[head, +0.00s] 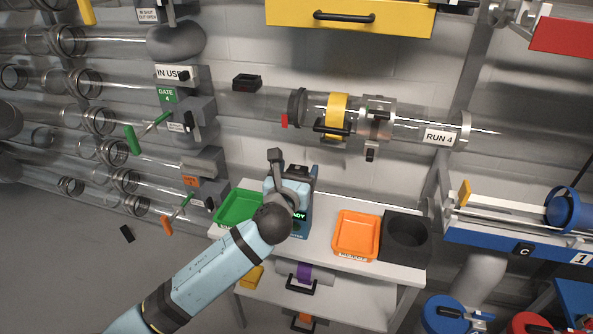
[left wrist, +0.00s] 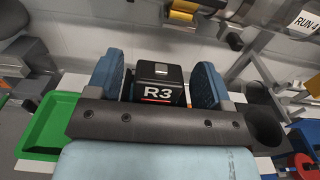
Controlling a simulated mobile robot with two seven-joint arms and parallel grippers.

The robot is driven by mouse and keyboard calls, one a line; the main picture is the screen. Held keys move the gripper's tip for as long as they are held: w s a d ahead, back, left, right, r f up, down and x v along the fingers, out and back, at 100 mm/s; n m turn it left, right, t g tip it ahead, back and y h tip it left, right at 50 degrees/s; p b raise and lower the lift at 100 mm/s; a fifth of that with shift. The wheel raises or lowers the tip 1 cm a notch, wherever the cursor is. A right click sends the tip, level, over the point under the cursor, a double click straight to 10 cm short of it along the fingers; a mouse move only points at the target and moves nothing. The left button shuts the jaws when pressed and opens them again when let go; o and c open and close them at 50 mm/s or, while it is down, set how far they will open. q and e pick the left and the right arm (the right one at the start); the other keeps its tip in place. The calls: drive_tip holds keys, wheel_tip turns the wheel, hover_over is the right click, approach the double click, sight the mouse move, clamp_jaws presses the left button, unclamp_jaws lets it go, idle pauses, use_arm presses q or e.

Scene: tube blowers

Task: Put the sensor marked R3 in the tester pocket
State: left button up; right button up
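The sensor marked R3 (left wrist: 158,88) is a dark block with a white R3 label and a red stripe. In the head view my left gripper (head: 290,178) is at the tester (head: 303,222), a blue unit with a lit readout that seems to say READY. My wrist covers most of the tester. The pocket is hidden, so I cannot tell how the sensor stands to it. My right gripper is not in view.
A green tray (head: 228,213) is left of the tester. An orange tray (head: 357,255) and a dark round-holed holder (head: 392,252) are to its right on the white table (head: 320,245). A clear tube marked RUN 4 (head: 413,122) runs along the wall behind.

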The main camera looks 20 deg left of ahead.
use_arm(q)
drive_tip(key=shift+r, duration=0.15)
drive_tip(key=shift+s, duration=0.4)
drive_tip(key=s+p, duration=0.2)
drive_tip(key=s, duration=0.9)
drive_tip(key=s+d+f+n+g+h, duration=0.1)
drive_tip(key=s+f+n, duration=0.6)
drive_tip(key=n, duration=0.9)
drive_tip(key=s+d+f+n+g+h, duration=0.1)
drive_tip(key=s+f+n+g+h, duration=0.3)
drive_tip(key=n, duration=1.2)
drive_tip(key=s+f+g, duration=0.1)
drive_tip(key=s+f, duration=0.3)
drive_tip(key=s, duration=0.2)
drive_tip(key=shift+s+d+n, duration=0.3)
drive_tip(key=shift+s+d, duration=0.05)
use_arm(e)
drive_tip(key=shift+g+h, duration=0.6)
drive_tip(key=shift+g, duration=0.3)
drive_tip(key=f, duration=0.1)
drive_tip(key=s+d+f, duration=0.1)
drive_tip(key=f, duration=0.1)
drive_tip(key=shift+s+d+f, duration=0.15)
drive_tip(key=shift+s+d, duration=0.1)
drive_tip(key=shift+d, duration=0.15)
